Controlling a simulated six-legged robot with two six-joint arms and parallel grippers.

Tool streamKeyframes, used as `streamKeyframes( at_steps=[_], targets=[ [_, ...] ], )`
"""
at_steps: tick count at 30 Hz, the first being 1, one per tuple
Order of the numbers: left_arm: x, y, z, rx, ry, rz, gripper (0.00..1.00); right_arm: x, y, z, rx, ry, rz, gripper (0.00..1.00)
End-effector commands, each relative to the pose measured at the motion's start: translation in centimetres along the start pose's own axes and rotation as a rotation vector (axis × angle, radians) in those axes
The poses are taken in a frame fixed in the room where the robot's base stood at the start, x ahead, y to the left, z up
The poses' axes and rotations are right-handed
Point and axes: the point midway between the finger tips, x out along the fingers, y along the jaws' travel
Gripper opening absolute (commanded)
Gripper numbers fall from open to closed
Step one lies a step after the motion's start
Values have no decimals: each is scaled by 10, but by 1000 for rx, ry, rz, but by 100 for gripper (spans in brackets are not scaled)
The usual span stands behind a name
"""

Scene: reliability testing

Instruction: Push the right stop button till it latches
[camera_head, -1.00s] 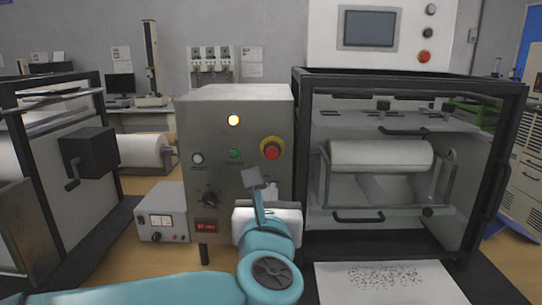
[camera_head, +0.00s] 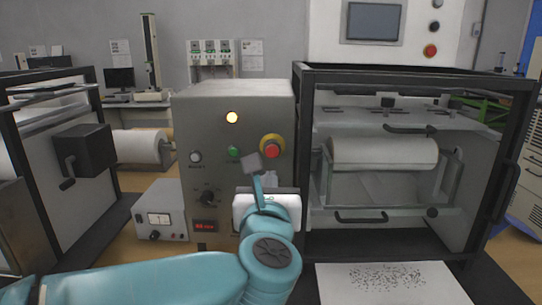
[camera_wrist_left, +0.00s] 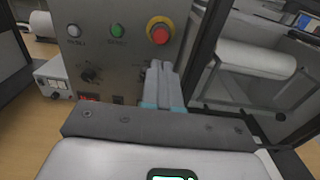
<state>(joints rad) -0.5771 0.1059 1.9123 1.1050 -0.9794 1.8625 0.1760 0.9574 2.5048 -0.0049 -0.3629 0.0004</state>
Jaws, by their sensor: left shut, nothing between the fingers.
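A red stop button on a yellow collar (camera_head: 271,146) sits at the upper right of the grey control box front. It also shows in the left wrist view (camera_wrist_left: 160,34). Another red button (camera_head: 430,51) is on the white panel above the right-hand machine. My left gripper (camera_head: 253,162) is shut and empty, its fingertips just below and left of the control box's stop button in the head view. In the left wrist view, the closed fingers (camera_wrist_left: 162,85) point towards the box below that button. I cannot tell the remaining depth gap. My right gripper is not in view.
The control box (camera_head: 187,112) also carries a lit amber lamp (camera_head: 232,117), a green button (camera_head: 234,151), a white button (camera_head: 195,157) and a dark knob (camera_head: 208,197). A black-framed machine (camera_head: 302,220) stands close on the right. A small meter box (camera_head: 160,220) is at left.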

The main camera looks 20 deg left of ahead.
Motion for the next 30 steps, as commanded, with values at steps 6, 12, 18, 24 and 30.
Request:
streamKeyframes(
  at_steps=[6,12,18,24,30],
  targets=[
    [51,1,1,2,3,4,0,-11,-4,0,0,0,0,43],
    [91,1,2,1,3,3,0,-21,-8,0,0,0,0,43],
    [114,0,1,1,1,0,0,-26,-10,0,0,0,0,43],
    [120,0,0,1,0,-2,0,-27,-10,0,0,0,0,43],
    [119,0,0,0,0,-2,0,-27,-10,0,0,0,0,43]
  ],
)
